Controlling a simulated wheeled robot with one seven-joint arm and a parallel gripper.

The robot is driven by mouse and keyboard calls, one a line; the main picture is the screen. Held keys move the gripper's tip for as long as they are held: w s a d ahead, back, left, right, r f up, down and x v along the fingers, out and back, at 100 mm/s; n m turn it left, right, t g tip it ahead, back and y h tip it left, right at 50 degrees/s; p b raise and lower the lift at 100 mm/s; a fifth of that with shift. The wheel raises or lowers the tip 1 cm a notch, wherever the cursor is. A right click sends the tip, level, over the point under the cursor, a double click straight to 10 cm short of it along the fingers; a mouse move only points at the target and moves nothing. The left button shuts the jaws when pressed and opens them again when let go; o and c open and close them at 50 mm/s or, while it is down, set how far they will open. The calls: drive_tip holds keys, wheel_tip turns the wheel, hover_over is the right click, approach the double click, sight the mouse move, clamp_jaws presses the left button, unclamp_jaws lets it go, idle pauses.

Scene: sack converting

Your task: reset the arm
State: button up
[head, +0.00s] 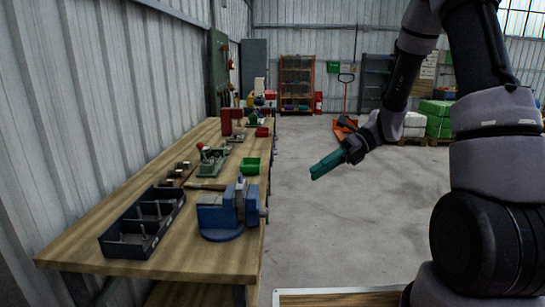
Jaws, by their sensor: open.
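My gripper (325,166) has teal fingers and hangs in the air over the open concrete floor, to the right of the workbench (185,257). It points left and slightly down. No object shows between its fingers, and it touches nothing. Seen side-on, the gap between the fingers is hard to make out. My arm rises at the right and bends over at the top of the picture.
On the bench are a blue vise (228,212), a dark divided tray (142,226), a green bin (251,166) and a red bin (262,132). An orange pallet jack (345,125) and shelves (297,83) stand behind. The middle floor is clear.

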drive_tip(key=s+d+r+n+t+h, duration=0.5)
drive_tip(key=s+d+r+n, duration=0.1)
drive_tip(key=r+n, duration=0.4)
drive_tip(key=s+d+r+n+t+h, duration=0.4)
drive_tip(key=s+d+r+n+t, duration=0.2)
drive_tip(key=r+n, duration=0.4)
drive_tip(key=shift+s+r+n+h, duration=0.15)
drive_tip(key=shift+s+n+h, duration=0.25)
drive_tip(key=shift+n, duration=0.3)
